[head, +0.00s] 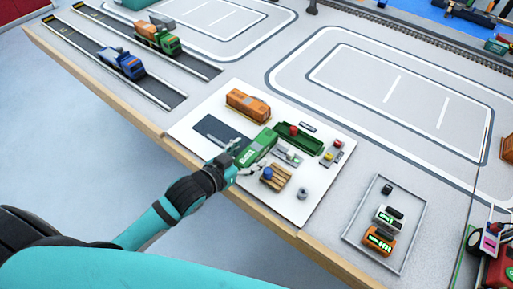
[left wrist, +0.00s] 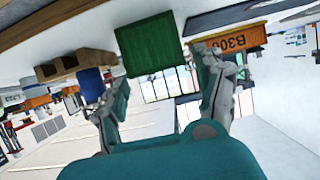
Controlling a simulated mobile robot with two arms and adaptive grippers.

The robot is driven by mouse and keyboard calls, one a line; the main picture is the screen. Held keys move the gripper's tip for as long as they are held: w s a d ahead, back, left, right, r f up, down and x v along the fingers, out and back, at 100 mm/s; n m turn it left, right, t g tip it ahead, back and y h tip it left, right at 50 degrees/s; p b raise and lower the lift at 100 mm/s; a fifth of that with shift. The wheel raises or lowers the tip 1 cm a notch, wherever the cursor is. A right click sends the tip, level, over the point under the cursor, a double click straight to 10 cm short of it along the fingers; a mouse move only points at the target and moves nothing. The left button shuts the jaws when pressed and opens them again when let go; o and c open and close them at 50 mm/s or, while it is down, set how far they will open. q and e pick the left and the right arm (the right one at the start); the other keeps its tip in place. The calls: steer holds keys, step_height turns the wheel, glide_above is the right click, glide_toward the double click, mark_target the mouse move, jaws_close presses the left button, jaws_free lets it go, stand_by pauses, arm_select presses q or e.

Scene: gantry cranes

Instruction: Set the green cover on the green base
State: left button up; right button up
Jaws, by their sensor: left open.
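The green cover (head: 260,146) is a closed green box with white lettering, standing on the white board just beyond my left gripper. The green base (head: 303,142) is an open green tray to its right, with a red object (head: 293,130) at it. My left gripper (head: 243,162) is open at the near end of the cover. In the left wrist view, the green cover (left wrist: 150,45) appears ahead, between the spread fingers of the gripper (left wrist: 150,72). I cannot tell whether the fingers touch it. The base is not clear in the wrist view. My right gripper is not in view.
On the white board (head: 322,181) are an orange container (head: 248,105), a dark pad (head: 215,130) and a wooden pallet (head: 276,178) with a blue object (head: 267,172). A grey tray (head: 407,262) with small items lies to the right. Toy trucks (head: 122,62) stand on lanes at upper left.

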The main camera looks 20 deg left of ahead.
mark_target(254, 149)
arm_select(q)
steer(key=x, duration=0.5)
steer(key=shift+w+a, duration=0.1)
steer(key=shift+w, duration=0.15)
steer(key=shift+s, duration=0.1)
steer(key=c, duration=1.4)
steer(key=shift+o, duration=0.2)
step_height(254, 149, up, 10)
steer(key=shift+p, duration=0.6)
steer(key=s+a+r+n+t+y, duration=0.1)
steer(key=s+a+r+n+y, duration=0.3)
steer(key=s+r, duration=0.2)
steer(key=shift+r+y, duration=0.3)
steer(key=shift+r, duration=0.05)
steer(key=shift+a, duration=0.1)
